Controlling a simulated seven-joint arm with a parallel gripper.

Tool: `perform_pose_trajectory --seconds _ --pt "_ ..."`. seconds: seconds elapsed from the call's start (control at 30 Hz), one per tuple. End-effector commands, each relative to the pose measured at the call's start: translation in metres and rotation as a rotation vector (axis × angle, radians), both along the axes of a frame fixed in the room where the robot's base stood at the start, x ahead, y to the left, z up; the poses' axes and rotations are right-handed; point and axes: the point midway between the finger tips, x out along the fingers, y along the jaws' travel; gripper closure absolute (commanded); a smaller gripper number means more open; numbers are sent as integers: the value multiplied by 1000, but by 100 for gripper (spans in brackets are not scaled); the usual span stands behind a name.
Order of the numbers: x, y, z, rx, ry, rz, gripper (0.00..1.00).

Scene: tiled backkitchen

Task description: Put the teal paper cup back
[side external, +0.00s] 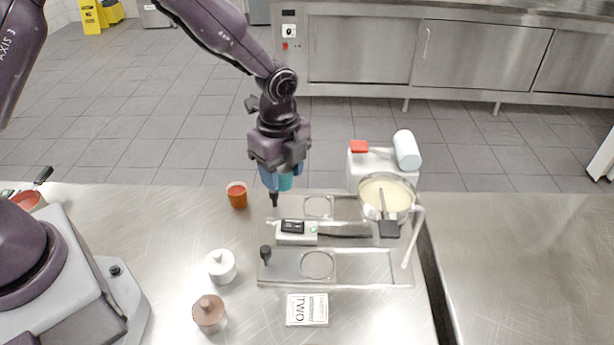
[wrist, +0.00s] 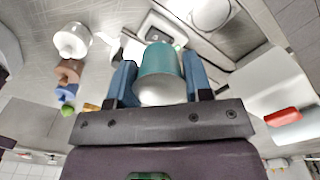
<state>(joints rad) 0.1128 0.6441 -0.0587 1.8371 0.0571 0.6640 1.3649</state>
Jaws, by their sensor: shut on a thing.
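The teal paper cup (side external: 286,182) is held between the fingers of my gripper (side external: 277,184), which is shut on it. In the wrist view the teal cup (wrist: 160,62) sits between the two blue fingers (wrist: 157,84), with its pale end toward the camera. In the side view the fingers partly hide the cup. My gripper is above the far left part of a metal rack (side external: 350,266). The rack has a far round ring (side external: 318,207) and a near round ring (side external: 317,264), both looking empty. Cup and rack appear apart.
A pot of cream-coloured liquid (side external: 386,191) stands on the rack's right side, beside a white device (side external: 366,160). An orange cup (side external: 237,196), white jar (side external: 221,267), brown jar (side external: 209,314) and printed card (side external: 307,310) surround the rack. The counter at right (side external: 520,260) is clear.

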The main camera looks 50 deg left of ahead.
Motion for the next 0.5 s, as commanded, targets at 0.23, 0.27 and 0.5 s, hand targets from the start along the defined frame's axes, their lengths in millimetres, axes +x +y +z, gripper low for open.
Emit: perform_pose_trajectory --seconds 0.23,0.27,0.5 --pt "-43 7 21 0 -5 0 82" --pt "-47 8 22 0 -4 0 82" --pt "-74 25 -2 1 6 34 82"
